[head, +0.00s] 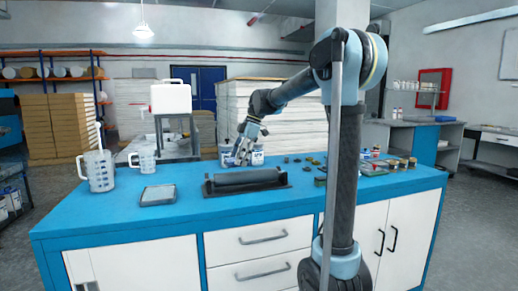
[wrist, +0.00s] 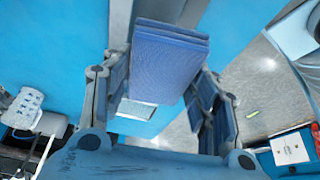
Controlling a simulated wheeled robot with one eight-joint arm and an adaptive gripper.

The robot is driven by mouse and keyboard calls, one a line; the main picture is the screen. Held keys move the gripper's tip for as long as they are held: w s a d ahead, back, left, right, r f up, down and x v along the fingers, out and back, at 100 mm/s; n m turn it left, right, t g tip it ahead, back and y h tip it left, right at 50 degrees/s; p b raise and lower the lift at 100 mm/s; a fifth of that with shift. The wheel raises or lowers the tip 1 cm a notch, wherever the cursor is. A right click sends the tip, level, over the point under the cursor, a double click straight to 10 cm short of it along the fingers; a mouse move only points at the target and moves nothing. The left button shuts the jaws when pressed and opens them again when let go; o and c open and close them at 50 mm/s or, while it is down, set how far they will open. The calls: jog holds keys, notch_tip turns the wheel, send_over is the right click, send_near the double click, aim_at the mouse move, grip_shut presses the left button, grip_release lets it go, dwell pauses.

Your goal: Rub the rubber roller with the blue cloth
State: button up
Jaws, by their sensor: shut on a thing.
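The rubber roller (head: 245,178) is a dark cylinder lying in a low black cradle on the blue bench top, near the middle of the head view. My gripper (head: 240,155) is behind and above the roller, pointing downward. In the wrist view my gripper (wrist: 163,75) is shut on the blue cloth (wrist: 170,62), a thick folded pad held between the fingers. I cannot make out the cloth clearly in the head view. The roller cannot be made out in the wrist view.
A shallow grey tray (head: 158,195) lies left of the roller. A large clear jug (head: 99,172) and a smaller jug (head: 146,159) stand further left. White cans (head: 257,157) are close behind my gripper. Small dark pieces (head: 305,160) and several tins (head: 400,162) lie to the right.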

jog(key=shift+r, duration=2.25)
